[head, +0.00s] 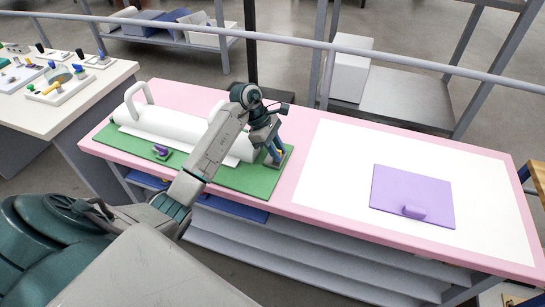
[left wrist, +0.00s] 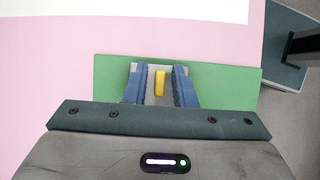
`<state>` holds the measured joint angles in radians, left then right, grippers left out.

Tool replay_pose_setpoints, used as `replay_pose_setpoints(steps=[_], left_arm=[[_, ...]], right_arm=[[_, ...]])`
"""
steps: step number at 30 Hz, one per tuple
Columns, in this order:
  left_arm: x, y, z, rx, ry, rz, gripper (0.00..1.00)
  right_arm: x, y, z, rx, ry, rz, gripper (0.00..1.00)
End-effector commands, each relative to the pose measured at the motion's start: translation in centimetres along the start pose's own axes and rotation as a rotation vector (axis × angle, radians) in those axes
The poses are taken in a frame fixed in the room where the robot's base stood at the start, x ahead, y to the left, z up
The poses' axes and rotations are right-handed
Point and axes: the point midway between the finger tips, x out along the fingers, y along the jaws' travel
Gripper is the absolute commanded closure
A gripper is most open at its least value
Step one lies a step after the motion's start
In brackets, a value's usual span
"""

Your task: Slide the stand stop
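A white cylindrical body (head: 183,128) lies on a green board (head: 255,183) at the left of the pink table. A small yellow piece (left wrist: 160,84), which looks like the stand stop, stands on a grey plate (left wrist: 152,100) at the board's end. My left gripper (head: 275,155) is down over it at the right end of the white body. In the left wrist view its blue fingers (left wrist: 161,70) are open, one on each side of the yellow piece, with gaps visible. In the head view the fingers mostly hide the piece. My right gripper is not in view.
A small purple piece (head: 161,152) sits on the green board. A purple plate with a raised block (head: 412,195) lies on a white mat (head: 335,165) at the right. A side table with small parts (head: 60,88) stands at the left. The mat's left part is clear.

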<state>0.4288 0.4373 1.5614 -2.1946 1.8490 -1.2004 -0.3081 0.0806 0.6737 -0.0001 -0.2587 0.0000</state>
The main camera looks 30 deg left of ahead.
Motion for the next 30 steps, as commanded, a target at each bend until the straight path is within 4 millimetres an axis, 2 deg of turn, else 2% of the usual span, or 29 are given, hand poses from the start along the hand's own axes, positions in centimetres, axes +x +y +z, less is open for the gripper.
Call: replay_pose_setpoints(steps=[5, 21, 30], left_arm=[[-0.4, 0.0, 0.0, 0.000, 0.001, 0.001, 0.76], [-5.3, 0.0, 0.7, 0.000, 0.001, 0.001, 0.76], [-5.4, 0.0, 0.6, 0.000, 0.000, 0.000, 0.76]], right_arm=[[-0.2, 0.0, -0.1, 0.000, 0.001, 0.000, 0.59], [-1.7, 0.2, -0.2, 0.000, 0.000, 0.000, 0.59], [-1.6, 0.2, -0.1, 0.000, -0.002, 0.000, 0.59]])
